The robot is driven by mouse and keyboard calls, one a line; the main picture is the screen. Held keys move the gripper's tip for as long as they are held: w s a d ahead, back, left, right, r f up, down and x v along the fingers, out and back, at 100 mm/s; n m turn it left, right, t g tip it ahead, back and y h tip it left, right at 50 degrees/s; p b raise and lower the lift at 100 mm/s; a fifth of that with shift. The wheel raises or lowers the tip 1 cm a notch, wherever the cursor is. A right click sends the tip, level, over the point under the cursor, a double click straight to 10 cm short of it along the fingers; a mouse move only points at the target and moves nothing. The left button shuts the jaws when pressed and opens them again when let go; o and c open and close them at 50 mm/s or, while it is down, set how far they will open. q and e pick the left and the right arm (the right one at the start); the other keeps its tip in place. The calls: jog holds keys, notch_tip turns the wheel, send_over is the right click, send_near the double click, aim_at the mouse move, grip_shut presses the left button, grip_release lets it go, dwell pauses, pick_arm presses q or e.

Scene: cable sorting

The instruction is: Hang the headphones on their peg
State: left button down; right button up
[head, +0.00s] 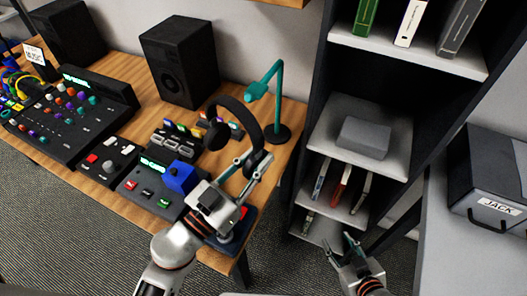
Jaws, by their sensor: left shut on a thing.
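The black headphones (241,107) are above the right end of the wooden desk, with their band arching upward. My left gripper (249,166) is shut on them at the lower right, near one ear cup; the fingers partly hide that cup. A teal stand or lamp (279,98) with a dark round base stands just right of the band; the picture does not show whether they touch. I cannot make out a clear peg. My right gripper (341,246) is open and empty, low in front of the shelf unit.
The wooden desk (205,105) holds two black speakers (178,62), a mixing console (68,110), small button boxes and a blue block (181,177). A dark shelf unit (317,110) stands right of the desk. A black case labelled JACK (492,168) sits at the far right.

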pick_arm(q)
jog(key=shift+w, duration=0.2)
jog(key=shift+w+d, duration=0.15)
jog(key=shift+w, duration=0.05)
jog(key=w+d+f+b, duration=0.3)
jog(key=w+d+b, duration=0.1)
jog(key=w, duration=0.5)
jog(key=shift+w, duration=0.25)
pick_arm(e)
jog(key=shift+s+a+f, duration=0.1)
jog(key=shift+s+f, duration=0.1)
jog(key=shift+f, duration=0.7)
jog(key=shift+s+f, duration=0.25)
jog(key=shift+f, duration=0.6)
jog(key=shift+s+a+f, duration=0.1)
jog(key=shift+s+f, duration=0.1)
jog(key=shift+f, duration=0.7)
jog(key=shift+d, duration=0.1)
pick_arm(q)
jog(key=c, duration=1.7)
grip_release()
jog(key=shift+f, duration=0.1)
